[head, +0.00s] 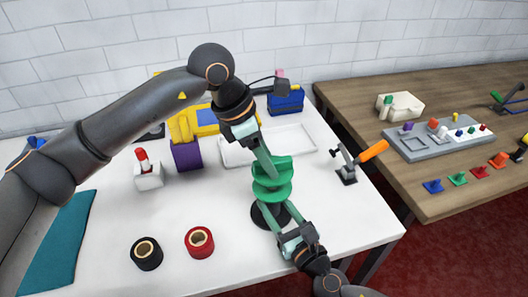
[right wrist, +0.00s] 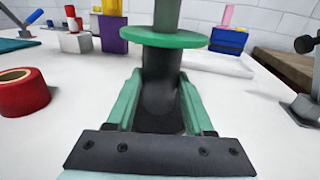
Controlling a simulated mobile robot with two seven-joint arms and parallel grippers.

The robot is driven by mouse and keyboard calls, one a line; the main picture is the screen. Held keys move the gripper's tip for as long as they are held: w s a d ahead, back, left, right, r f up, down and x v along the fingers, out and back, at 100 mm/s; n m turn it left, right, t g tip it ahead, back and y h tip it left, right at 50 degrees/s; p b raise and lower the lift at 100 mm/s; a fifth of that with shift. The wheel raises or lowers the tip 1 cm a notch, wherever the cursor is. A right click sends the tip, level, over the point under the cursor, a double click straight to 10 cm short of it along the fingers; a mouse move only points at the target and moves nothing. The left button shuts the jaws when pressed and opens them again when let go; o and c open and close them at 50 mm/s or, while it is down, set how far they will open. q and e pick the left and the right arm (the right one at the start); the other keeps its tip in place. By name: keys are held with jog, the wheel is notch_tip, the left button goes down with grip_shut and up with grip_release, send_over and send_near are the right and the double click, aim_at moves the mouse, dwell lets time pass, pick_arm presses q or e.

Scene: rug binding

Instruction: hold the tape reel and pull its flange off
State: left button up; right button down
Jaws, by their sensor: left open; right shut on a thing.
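The tape reel (head: 272,191) stands upright near the table's right front, with green round flanges one above the other and a black round foot (head: 258,215). In the right wrist view a green flange (right wrist: 165,40) sits above a dark upright cylinder (right wrist: 160,80). My right gripper (head: 281,214) comes from the front, low down, shut on this dark cylinder below the flange; its green fingers show on both sides in the right wrist view. My left gripper (head: 267,162) reaches down from above, open, its fingers at the upper flange (head: 282,166). Whether they touch it I cannot tell.
Black (head: 146,253) and red (head: 199,242) tape rolls lie at the front left. A purple box (head: 187,155), a white tray (head: 290,145) and a blue box (head: 286,101) stand behind. An orange-handled tool (head: 371,151) stands right. A wooden table (head: 440,90) adjoins.

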pick_arm(q)
jog(key=shift+c, duration=0.2)
grip_shut()
jog(key=c, duration=0.6)
grip_release()
jog(key=shift+c, duration=0.2)
grip_shut()
jog(key=shift+r, duration=0.15)
jog(key=shift+r, duration=4.15)
